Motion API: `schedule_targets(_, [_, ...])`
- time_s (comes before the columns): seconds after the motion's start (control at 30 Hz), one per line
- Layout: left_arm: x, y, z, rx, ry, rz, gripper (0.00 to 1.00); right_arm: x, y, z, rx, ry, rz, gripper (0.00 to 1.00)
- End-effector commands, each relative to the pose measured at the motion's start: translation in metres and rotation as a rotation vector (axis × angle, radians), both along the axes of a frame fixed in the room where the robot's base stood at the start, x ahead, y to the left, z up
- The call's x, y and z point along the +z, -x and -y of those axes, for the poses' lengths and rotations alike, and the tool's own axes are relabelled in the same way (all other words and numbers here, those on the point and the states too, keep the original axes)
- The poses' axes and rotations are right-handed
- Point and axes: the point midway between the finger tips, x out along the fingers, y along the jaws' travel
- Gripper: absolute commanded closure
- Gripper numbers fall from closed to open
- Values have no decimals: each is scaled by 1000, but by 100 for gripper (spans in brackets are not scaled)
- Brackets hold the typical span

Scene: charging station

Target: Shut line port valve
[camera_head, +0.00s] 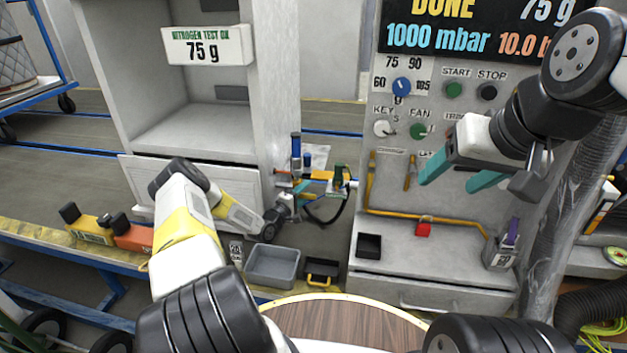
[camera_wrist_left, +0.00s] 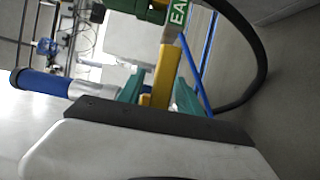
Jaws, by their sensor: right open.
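A pipe assembly with blue, yellow and green parts (camera_head: 318,180) stands beside the white cabinet in the head view. My left gripper (camera_head: 302,192) reaches it from the left. In the left wrist view, the teal fingers of my left gripper (camera_wrist_left: 160,92) are on either side of a yellow valve lever (camera_wrist_left: 167,72). Whether both fingers press on the lever is not clear. A green part with a white label (camera_wrist_left: 178,12) is above the lever. A blue-ended metal part (camera_wrist_left: 45,84) is at left. My right gripper (camera_head: 446,186) is open and empty before the control panel.
The control panel (camera_head: 440,105) has knobs, buttons and a screen (camera_head: 480,30). A grey bin (camera_head: 273,266) and a small black-and-yellow tray (camera_head: 322,271) are below the pipe assembly. A round wooden top (camera_head: 345,320) is in front. A black hose (camera_wrist_left: 262,60) curves right of the lever.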

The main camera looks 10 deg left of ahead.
Motion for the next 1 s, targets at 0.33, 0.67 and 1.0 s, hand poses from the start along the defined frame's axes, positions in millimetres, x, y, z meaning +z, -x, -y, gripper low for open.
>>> schedule_targets(0.33, [0, 17, -8, 0, 0, -1, 58, 0, 0, 0, 0, 0, 0, 35])
schedule_targets(0.67, [-1, 63, -29, 0, 0, -1, 58, 0, 0, 0, 0, 0, 0, 35])
schedule_targets(1.0, [-1, 71, -32, 0, -1, 0, 58, 0, 0, 0, 0, 0, 0, 35])
